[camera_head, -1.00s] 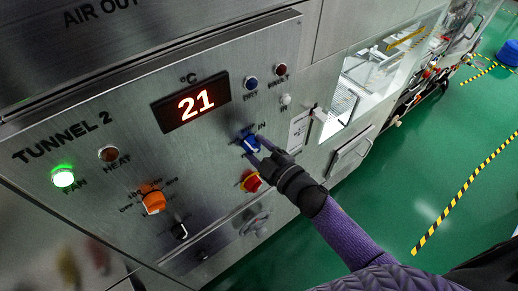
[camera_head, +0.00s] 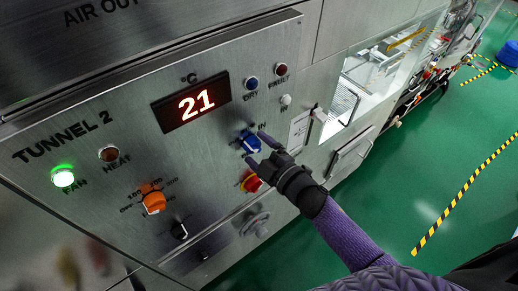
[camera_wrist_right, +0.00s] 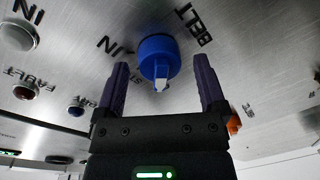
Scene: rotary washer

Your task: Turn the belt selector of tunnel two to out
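The blue belt selector (camera_head: 249,143) sits on the steel tunnel 2 panel (camera_head: 110,100), with an IN label close by. In the right wrist view the same blue knob (camera_wrist_right: 158,52) shows the panel lettering upside down, with BELT and IN beside it. Its white pointer end faces down in that picture, toward my gripper. My right gripper (camera_head: 260,151) is open at the knob; the wrist view shows its fingers (camera_wrist_right: 162,72) apart, one on each side of the knob with gaps. The OUT label cannot be read clearly. My left gripper is not in view.
A red and yellow stop button (camera_head: 251,182) lies just below the selector, close to my lower finger. An orange selector (camera_head: 153,202), a black switch (camera_head: 179,230) and a lit green FAN lamp (camera_head: 63,178) are further left. The display (camera_head: 192,103) reads 21.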

